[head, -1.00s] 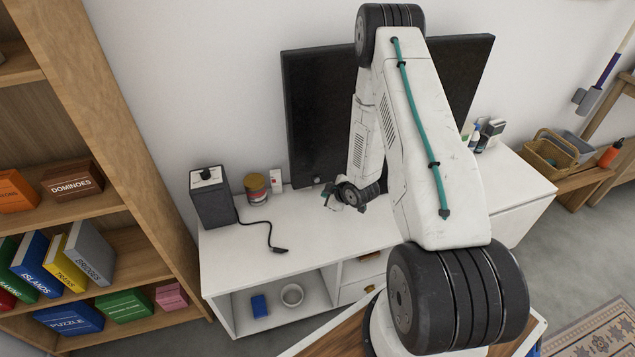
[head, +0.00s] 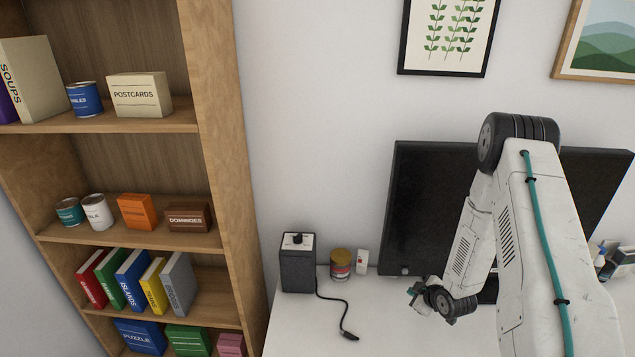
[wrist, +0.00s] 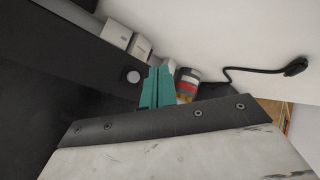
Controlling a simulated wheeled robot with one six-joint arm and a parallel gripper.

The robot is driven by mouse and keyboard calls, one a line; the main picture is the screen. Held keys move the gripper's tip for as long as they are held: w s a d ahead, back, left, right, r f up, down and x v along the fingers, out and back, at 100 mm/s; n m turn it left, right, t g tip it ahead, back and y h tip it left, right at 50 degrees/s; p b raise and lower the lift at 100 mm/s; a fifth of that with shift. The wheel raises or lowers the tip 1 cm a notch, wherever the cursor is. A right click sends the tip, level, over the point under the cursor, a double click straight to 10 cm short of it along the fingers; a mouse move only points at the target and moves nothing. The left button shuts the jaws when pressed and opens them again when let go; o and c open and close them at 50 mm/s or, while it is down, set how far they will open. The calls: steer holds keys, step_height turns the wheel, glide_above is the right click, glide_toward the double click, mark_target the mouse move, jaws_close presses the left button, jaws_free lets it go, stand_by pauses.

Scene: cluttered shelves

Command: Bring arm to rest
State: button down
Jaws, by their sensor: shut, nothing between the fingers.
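My arm is white with black joints and a teal cable, and rises on the right of the head view in front of the black TV. My gripper (head: 414,292) hangs over the white cabinet top (head: 299,320), close to the TV's lower left corner. In the wrist view its teal fingers (wrist: 158,86) are together with nothing between them. How high the gripper is above the cabinet top is hard to tell.
The black TV (head: 430,210) stands behind my arm. A wooden bookshelf (head: 228,170) fills the left.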

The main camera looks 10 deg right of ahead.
steer(key=s+f+m+g, duration=0.1)
steer(key=s, duration=0.1)
steer(key=s+f+g, duration=0.1)
steer(key=s, duration=0.1)
steer(key=s+f+m+g, duration=0.1)
steer(key=s+g, duration=0.1)
steer(key=shift+s+d+f+m, duration=0.1)
steer(key=shift+s+f+m, duration=0.2)
steer(key=shift+f, duration=0.05)
steer(key=s+a+r+m+g, duration=0.2)
steer(key=s+a+r+g, duration=0.15)
steer(key=r, duration=0.75)
steer(key=s+a+r+m+g+h, duration=0.15)
steer(key=s+r, duration=0.35)
steer(key=r, duration=0.5)
steer(key=s+a+r+m+g, duration=0.3)
steer(key=s+r, duration=0.1)
steer(key=r, duration=0.7)
steer(key=s+a+r+t, duration=0.2)
steer(key=s+a+r, duration=0.3)
steer(key=s+r, duration=0.2)
steer(key=s+a+r+t, duration=0.1)
steer(key=s+a+r, duration=0.5)
steer(key=r, duration=0.6)
steer(key=shift+s+a+r+t+y, duration=0.15)
steer(key=shift+s+a+t+y, duration=0.1)
steer(key=shift+s+t+y, duration=0.15)
steer(key=shift+n, duration=0.25)
